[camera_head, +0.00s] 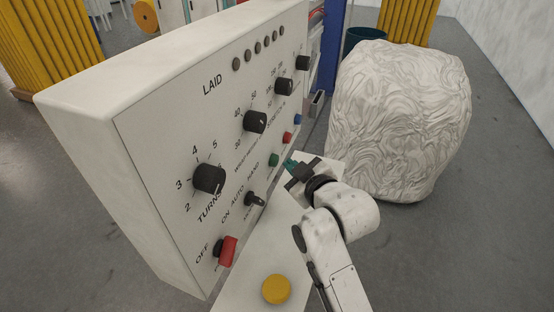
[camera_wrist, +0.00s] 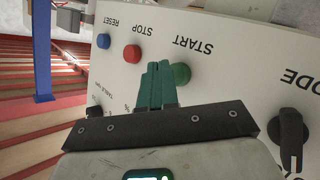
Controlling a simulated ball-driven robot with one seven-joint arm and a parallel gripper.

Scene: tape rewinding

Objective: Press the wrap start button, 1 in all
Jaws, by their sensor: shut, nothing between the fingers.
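The green start button (camera_wrist: 181,73) is on the white control panel (camera_wrist: 232,75), under the upside-down word START in the wrist view. It also shows in the head view (camera_head: 274,159) on the panel's face. My gripper (camera_wrist: 157,66) is shut, its green fingers together and empty. Its tips are just left of the start button in the wrist view, overlapping the gap between it and the red stop button. I cannot tell whether they touch the panel. In the head view my gripper (camera_head: 289,164) is close in front of the panel.
The red stop button (camera_wrist: 132,52) and blue reset button (camera_wrist: 104,41) are beside it. A black mode knob (camera_wrist: 289,135) is at the right. A large white wrapped load (camera_head: 400,115) stands behind my arm.

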